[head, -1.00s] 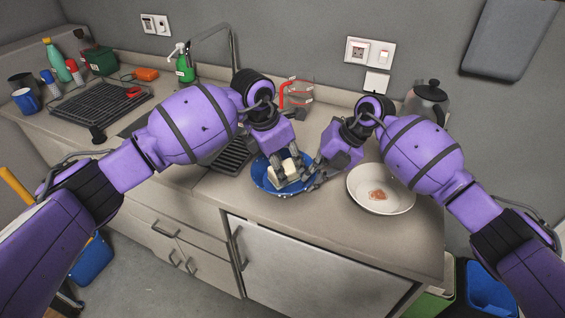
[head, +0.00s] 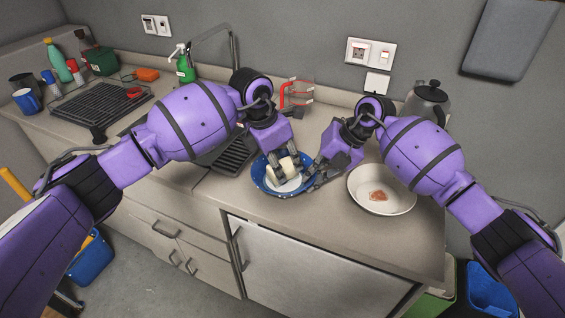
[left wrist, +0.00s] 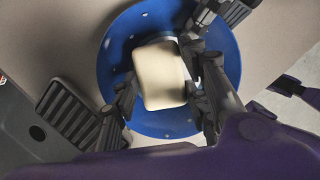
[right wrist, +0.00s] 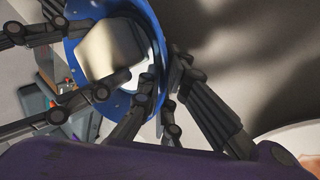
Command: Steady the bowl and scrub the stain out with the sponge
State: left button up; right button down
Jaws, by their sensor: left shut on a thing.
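A blue bowl with white speckles (head: 262,187) and a pale inside stands on the counter, also in the left wrist view (left wrist: 120,60). My left gripper (head: 282,172) is shut on a cream sponge (left wrist: 160,78) inside this bowl. My right gripper (head: 312,180) is at the bowl's right rim; in the right wrist view its fingers (right wrist: 158,90) lie either side of the rim, but their grip is unclear. No stain shows in the blue bowl; the sponge and fingers hide part of it. A white dish (head: 365,203) on the right bears a reddish-brown stain (head: 378,196).
A kettle (head: 428,102) stands at the back right. A drainer (head: 228,152) lies left of the bowl. The counter's front edge is close to the bowl.

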pick_arm(q)
jog(key=shift+s+d, duration=0.45)
jog(key=shift+s, duration=0.3)
pick_arm(e)
jog(key=shift+w+r, duration=0.1)
jog(key=shift+r, duration=0.05)
pick_arm(q)
jog(key=shift+w, duration=0.1)
jog(key=shift+w+a+f, duration=0.1)
jog(key=shift+w+a, duration=0.45)
jog(key=shift+w, duration=0.15)
jog(key=shift+s, duration=0.1)
jog(key=shift+s+d, duration=0.55)
jog(key=shift+s, duration=0.15)
jog(key=shift+w, duration=0.1)
jog(key=shift+w+a, duration=0.55)
jog(key=shift+w, duration=0.15)
